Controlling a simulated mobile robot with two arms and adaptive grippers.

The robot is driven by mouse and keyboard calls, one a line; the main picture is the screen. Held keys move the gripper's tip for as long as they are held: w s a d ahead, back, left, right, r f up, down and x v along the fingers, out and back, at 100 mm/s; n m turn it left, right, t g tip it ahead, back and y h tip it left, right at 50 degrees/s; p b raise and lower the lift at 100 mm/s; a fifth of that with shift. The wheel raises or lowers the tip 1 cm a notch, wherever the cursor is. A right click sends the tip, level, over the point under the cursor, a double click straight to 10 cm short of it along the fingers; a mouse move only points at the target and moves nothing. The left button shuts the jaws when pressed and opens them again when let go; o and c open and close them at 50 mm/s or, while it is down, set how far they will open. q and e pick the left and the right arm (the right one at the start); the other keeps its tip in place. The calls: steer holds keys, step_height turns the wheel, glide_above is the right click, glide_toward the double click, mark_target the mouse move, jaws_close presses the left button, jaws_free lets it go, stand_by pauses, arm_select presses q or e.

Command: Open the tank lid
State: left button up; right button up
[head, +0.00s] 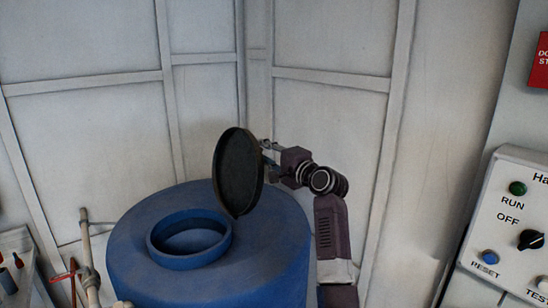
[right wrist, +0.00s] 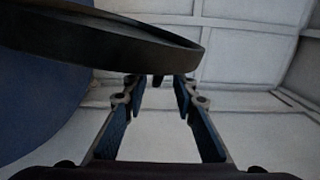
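The blue tank (head: 270,235) stands in the lower middle of the head view. Its round raised opening (head: 190,240) is uncovered. The dark round lid (head: 238,172) stands nearly upright at the far right side of the opening, its dished face turned to the left. My right gripper (head: 267,152) is just right of the lid, near its upper edge. In the right wrist view the lid (right wrist: 110,35) crosses the upper left, and the fingers of my right gripper (right wrist: 158,90) are apart below it. A small dark piece shows between the fingertips; I cannot tell what it is. My left gripper is not in view.
A control panel (head: 520,225) with buttons and a knob is at the right, below a red sign (head: 541,62). A pale pipe fitting (head: 88,262) stands left of the tank. Pale panelled walls (head: 335,110) close off the back.

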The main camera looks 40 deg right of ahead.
steer(key=s, duration=0.5)
steer(key=shift+s, duration=0.3)
steer(key=shift+r, duration=0.1)
